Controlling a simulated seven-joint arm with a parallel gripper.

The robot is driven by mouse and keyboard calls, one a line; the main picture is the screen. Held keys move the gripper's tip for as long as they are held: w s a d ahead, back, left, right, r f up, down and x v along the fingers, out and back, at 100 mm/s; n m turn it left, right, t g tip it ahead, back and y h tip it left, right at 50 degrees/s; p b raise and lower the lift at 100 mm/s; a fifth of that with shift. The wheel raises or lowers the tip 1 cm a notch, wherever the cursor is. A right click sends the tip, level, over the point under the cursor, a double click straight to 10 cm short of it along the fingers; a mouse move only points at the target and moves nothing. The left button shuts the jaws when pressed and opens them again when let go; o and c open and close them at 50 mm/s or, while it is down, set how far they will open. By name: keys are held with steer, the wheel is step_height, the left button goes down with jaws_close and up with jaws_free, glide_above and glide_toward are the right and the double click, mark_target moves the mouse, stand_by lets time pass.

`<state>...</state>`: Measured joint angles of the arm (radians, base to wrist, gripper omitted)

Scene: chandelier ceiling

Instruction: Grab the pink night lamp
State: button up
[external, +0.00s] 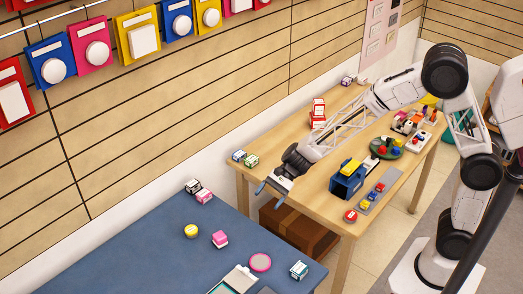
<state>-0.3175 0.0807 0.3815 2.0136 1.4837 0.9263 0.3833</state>
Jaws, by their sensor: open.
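Several small pink things are on the blue table (130,250), and I cannot tell for sure which one is the night lamp. A pink and white block-like item (220,239) stands near the middle of that table. Another pink and white item (204,197) sits farther back, beside a dark and white one. A flat round pink disc (260,262) lies nearer the front. My gripper (271,194) is open and empty, its blue fingers spread. In the picture it is above and right of these items, over the gap between the two tables, touching nothing that I can see.
A yellow round item (191,231), a teal and white box (299,270) and an open tray (236,281) are also on the blue table. The wooden table (300,200) under my arm holds a blue and yellow toy (347,180) and small items. A brown box (296,228) is beneath.

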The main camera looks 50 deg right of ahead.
mark_target(220, 240)
steer(key=w+a+f+m, duration=0.2)
steer(key=a+f, duration=0.1)
steer(key=f, duration=0.1)
steer(key=w+a+f+m+t+y, duration=0.1)
steer(key=w+a+f+m, duration=0.1)
steer(key=w+a+f, duration=0.1)
steer(key=w+a+f+m+t, duration=0.1)
steer(key=w+a+f+m, duration=0.1)
steer(key=a+f, duration=0.2)
step_height(220, 240, down, 2)
steer(key=shift+w+a+f+m, duration=0.15)
steer(key=shift+f+m, duration=0.05)
steer(key=shift+m, duration=0.1)
steer(key=shift+x, duration=1.25)
steer(key=shift+a, duration=0.2)
steer(key=shift+w+r+x, duration=0.1)
steer(key=shift+w+x, duration=0.05)
steer(key=shift+x, duration=1.05)
steer(key=shift+w+r+x, duration=0.15)
steer(key=shift+x, duration=1.05)
steer(key=shift+c, duration=0.3)
steer(key=c, duration=0.9)
